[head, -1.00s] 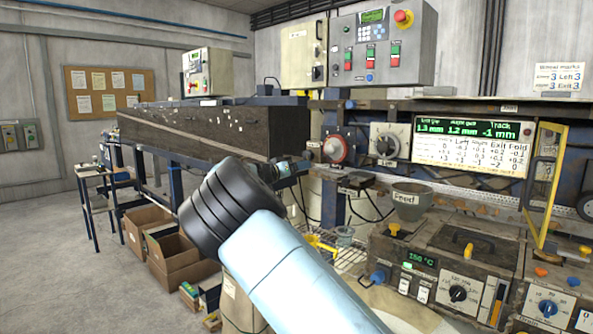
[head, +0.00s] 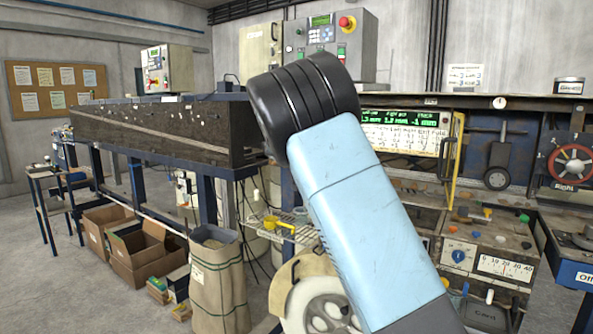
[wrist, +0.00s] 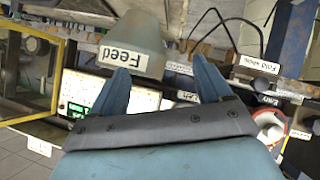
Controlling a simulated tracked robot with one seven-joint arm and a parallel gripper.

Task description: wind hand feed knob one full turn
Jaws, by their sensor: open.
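A grey tapered piece (wrist: 142,32) with an upside-down "Feed" label shows at the top of the wrist view. It lies just beyond my fingers, nearer the left one; I cannot tell whether they touch it. My gripper (wrist: 160,82) is open, its two blue-grey fingers apart with nothing held between them. In the head view my arm stands in front of the Feed piece and the gripper, so both are hidden there.
A yellow-framed guard (head: 452,165) stands beside the lit display panel (head: 400,132). A red handwheel (head: 570,165) is at the far right. A dark trough (head: 160,132), cardboard boxes (head: 135,250) and a paper sack (head: 217,285) are at the left.

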